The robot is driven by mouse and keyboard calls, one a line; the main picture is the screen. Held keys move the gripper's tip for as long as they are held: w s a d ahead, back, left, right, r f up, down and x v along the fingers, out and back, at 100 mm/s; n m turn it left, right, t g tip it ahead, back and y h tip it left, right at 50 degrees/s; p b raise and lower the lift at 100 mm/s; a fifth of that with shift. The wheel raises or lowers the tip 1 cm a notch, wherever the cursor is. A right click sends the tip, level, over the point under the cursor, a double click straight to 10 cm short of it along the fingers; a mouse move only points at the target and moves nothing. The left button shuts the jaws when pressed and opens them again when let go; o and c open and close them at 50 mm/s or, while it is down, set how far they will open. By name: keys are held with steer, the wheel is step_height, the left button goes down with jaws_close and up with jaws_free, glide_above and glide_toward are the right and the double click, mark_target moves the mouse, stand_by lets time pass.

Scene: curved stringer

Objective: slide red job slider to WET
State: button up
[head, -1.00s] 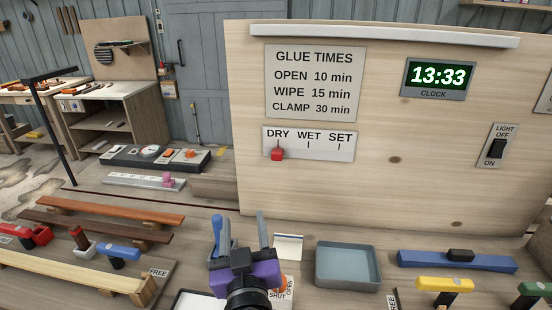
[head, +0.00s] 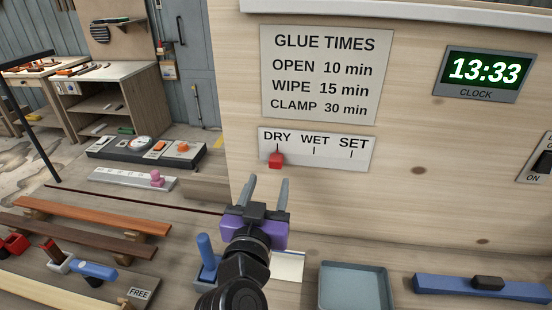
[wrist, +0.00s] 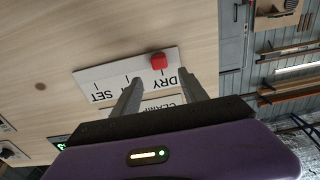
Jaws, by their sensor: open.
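The red job slider (head: 275,160) sits under the DRY mark of the white DRY / WET / SET plate (head: 340,157) on the wooden panel. WET is the middle mark, to the right of the slider. My gripper (head: 268,180) is open and empty, just below and in front of the slider in the head view. In the wrist view the red slider (wrist: 158,61) shows beyond the fingertips, roughly between their lines, with the plate (wrist: 110,72) upside down. The gripper (wrist: 165,88) looks apart from the slider.
A GLUE TIMES sign (head: 318,75) is above the plate, and a clock (head: 484,73) reading 13:33 is at the right. Below stand a grey tray (head: 355,290), a blue-handled tool (head: 206,257) and a blue bar (head: 482,288). The panel face around the slider is clear.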

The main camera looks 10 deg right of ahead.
mark_target(274, 164)
steer(key=p+x, duration=0.2)
steer(key=x, duration=0.5)
steer(key=shift+w+d, duration=0.1)
steer(key=shift+w, duration=0.15)
jaws_close()
stand_by(1.1)
